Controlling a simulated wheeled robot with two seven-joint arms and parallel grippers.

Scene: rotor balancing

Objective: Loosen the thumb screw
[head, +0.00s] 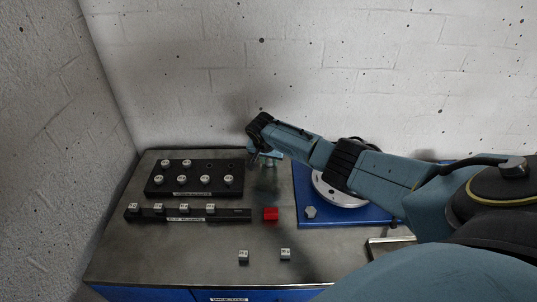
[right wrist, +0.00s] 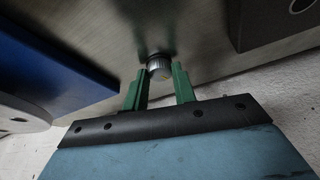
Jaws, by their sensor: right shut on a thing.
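My right gripper (head: 268,164) is over the back of the table, between the black rack and the blue base plate. In the right wrist view its green fingers (right wrist: 160,78) are shut on a small round knurled metal piece, which looks like the thumb screw (right wrist: 158,66). Its knurled side shows between the fingertips, with dark shadow on the grey table behind it. I cannot tell whether it touches the table. In the head view the gripper mostly hides it. My left gripper is not in view.
The blue base plate (head: 345,220) carries a pale disc (head: 335,195), partly behind my right arm, and a silver knob (head: 311,212). The black rack (head: 195,192) holds several round pieces.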

